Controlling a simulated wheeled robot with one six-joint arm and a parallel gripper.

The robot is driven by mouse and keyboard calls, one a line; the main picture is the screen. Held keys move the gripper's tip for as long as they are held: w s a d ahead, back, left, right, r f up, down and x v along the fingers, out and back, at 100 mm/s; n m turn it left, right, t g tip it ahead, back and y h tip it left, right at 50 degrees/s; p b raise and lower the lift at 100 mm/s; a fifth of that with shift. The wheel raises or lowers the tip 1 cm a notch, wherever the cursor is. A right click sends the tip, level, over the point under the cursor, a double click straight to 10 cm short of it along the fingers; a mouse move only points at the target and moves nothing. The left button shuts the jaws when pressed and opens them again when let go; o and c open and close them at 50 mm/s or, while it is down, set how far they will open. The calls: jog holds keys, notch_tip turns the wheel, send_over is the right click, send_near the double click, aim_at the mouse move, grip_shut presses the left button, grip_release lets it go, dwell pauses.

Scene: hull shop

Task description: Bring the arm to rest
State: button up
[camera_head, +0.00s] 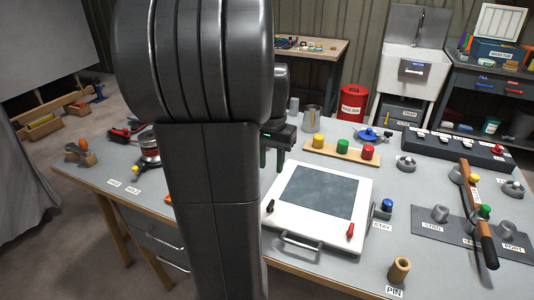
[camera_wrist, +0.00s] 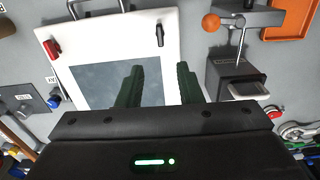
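My gripper (camera_head: 276,158) hangs over the workbench at the back left corner of a white-framed panel with a dark window, partly hidden behind my own arm in the head view. In the wrist view its two dark green fingers (camera_wrist: 160,85) are spread apart, with nothing between them. Beyond them lies the white-framed panel (camera_wrist: 95,32). I cannot tell the exact height of the fingers above it. The panel (camera_head: 360,185) lies on the bench, with a red latch (camera_head: 350,231) at its front right and a handle (camera_head: 301,245) at its front edge.
A wooden block with yellow, green and red knobs (camera_head: 342,150) and a metal cup (camera_head: 311,119) stand behind the panel. A long wooden-handled tool (camera_head: 487,245) lies over a grey plate at right. In the wrist view, a dark box (camera_wrist: 232,76) stands close right of the fingers.

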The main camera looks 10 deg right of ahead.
aim_at(271, 204)
notch_tip(271, 204, down, 14)
jog(key=shift+r+b, duration=0.1)
jog(key=shift+b, duration=0.55)
jog(key=shift+r, duration=0.1)
